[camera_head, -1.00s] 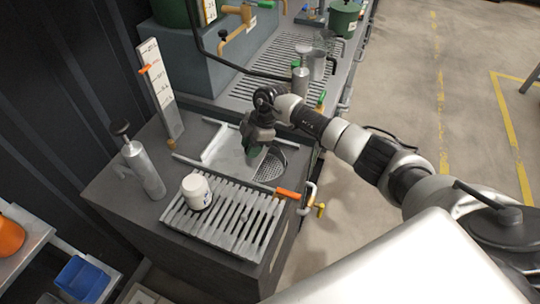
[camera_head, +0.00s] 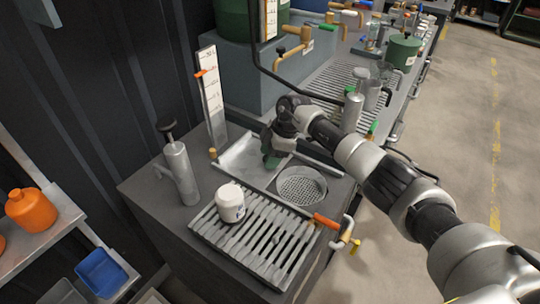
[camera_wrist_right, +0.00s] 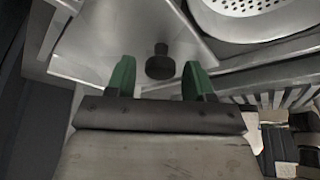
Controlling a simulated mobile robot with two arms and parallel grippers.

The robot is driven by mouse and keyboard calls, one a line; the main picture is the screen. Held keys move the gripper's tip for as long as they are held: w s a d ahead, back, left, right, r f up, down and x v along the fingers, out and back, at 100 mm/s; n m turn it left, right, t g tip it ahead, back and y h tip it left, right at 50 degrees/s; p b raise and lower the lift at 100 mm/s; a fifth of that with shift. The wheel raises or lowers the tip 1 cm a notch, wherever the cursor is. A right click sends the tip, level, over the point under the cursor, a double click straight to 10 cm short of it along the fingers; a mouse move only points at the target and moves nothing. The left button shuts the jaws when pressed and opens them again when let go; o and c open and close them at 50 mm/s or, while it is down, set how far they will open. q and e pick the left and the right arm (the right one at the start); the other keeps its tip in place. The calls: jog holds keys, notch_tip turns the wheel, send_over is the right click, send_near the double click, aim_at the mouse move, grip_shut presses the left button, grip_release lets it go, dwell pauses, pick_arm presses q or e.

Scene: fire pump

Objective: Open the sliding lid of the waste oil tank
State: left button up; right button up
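The waste oil tank (camera_head: 150,187) is a dark box with a pale metal sliding lid (camera_head: 240,158) on its top, left of a round perforated strainer opening (camera_head: 301,187). The opening shows uncovered. My right gripper (camera_head: 270,157) reaches down over the lid near its right part. In the wrist view my right gripper (camera_wrist_right: 160,80) has its two green fingers apart, with a dark round knob (camera_wrist_right: 160,64) on the lid (camera_wrist_right: 120,35) between them and gaps on both sides. The knob is hidden in the head view. My left gripper is not in view.
A slatted grate (camera_head: 262,240) holds a white canister (camera_head: 230,203) in front of the lid. A metal hand pump (camera_head: 181,172) stands at left and a scale plate (camera_head: 213,98) behind. An orange-handled valve (camera_head: 327,221) sits at the tank's right edge. The floor at right is clear.

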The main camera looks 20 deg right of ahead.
jog(key=shift+o, duration=0.2)
jog(key=v, duration=1)
jog(key=shift+r+b, duration=0.4)
jog(key=shift+b, duration=0.05)
jog(key=shift+d+f, duration=0.1)
